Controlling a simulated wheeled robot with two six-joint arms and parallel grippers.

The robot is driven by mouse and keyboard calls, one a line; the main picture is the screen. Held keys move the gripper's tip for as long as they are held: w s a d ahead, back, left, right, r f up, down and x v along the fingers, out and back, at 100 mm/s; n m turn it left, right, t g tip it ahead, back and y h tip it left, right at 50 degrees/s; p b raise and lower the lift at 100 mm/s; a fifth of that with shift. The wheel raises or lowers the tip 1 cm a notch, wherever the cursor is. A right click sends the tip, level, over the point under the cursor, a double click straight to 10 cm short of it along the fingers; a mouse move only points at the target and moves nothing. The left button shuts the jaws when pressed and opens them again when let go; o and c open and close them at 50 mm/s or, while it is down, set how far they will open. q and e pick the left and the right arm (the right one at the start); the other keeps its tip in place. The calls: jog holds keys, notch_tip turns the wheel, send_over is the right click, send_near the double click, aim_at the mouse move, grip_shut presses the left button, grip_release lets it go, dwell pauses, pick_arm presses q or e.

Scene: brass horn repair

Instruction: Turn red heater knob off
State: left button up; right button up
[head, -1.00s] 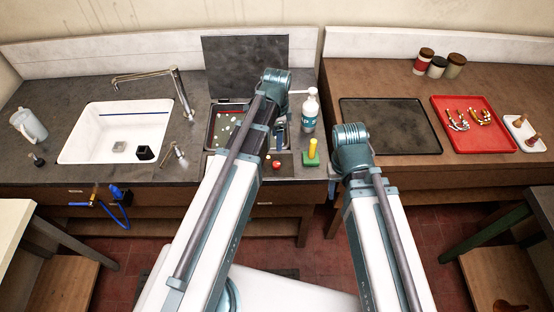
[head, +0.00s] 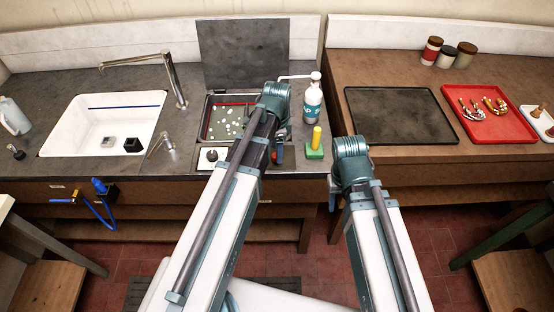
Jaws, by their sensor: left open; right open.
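The red knob (head: 274,158) shows as a small red spot on the front control panel (head: 232,165) below the sunken bath (head: 221,122). My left wrist and gripper partly cover it. My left gripper (head: 280,152) is open and points down right beside the knob; I cannot tell whether they touch. A dark knob (head: 211,155) sits at the panel's left end. My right gripper (head: 332,190) is open and empty, mostly hidden behind its wrist, at the counter's front edge.
A green block with a yellow handle (head: 315,148) and a white bottle (head: 313,100) stand just right of my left gripper. A raised dark lid (head: 245,50) is behind the bath. A black tray (head: 400,115) lies on the right bench.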

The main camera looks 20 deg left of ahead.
pick_arm(q)
jog(key=shift+f+b, duration=0.5)
jog(key=shift+f, duration=0.4)
grip_shut()
